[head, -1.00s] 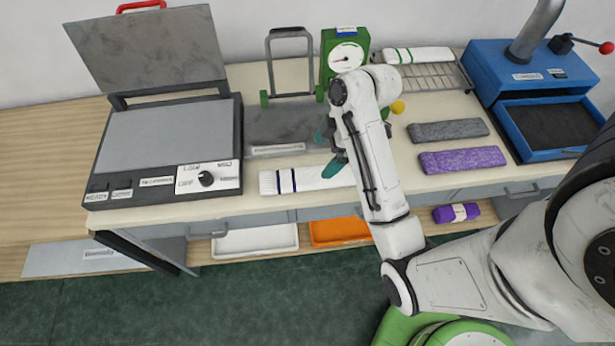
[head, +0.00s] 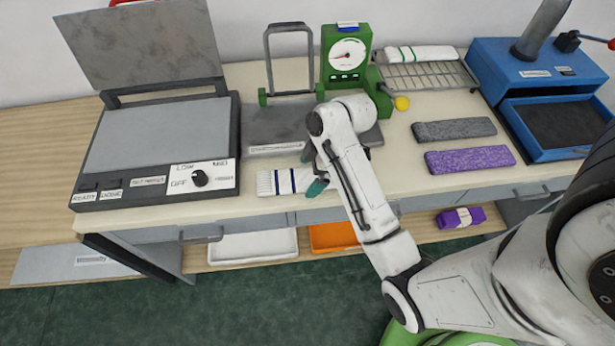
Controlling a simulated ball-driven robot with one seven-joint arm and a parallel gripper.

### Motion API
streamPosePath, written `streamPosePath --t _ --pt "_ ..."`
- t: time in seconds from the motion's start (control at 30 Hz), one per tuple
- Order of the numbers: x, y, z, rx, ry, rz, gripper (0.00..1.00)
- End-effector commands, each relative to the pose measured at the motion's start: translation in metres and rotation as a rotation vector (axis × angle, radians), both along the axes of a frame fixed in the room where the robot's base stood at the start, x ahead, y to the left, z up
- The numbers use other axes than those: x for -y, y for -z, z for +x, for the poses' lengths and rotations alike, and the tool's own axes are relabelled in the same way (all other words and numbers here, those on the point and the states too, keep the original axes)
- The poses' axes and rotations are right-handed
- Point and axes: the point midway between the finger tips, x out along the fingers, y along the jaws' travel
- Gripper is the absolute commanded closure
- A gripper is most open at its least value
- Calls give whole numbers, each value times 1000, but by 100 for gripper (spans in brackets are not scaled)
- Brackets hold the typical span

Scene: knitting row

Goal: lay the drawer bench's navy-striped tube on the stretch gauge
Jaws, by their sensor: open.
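The white tube with navy stripes (head: 275,182) lies on the bench top near its front edge, right of the press. Its right part is hidden behind my arm. My gripper (head: 312,172) is open, with its teal fingertips at the tube's visible right part, one on the far side and one on the near side. I cannot tell whether they touch it. The stretch gauge (head: 346,52) stands behind, green with a round white dial. Its grey bed (head: 262,125) is bare where it shows, partly hidden by my arm.
A hot press (head: 150,140) with its lid raised stands left. A wire rack (head: 425,76) holds a green-striped white tube (head: 420,53). White (head: 253,245) and orange (head: 332,235) trays sit below.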

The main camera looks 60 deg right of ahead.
Motion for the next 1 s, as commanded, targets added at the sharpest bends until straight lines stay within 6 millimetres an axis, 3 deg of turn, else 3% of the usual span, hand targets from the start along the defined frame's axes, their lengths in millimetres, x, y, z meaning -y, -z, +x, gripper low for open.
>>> streamPosePath --t 0.3,0.87,1.0 --pt "-2 6 1 0 0 -1 0" --pt "-1 6 1 1 0 -1 54" --pt "-1 6 2 1 0 -1 55"
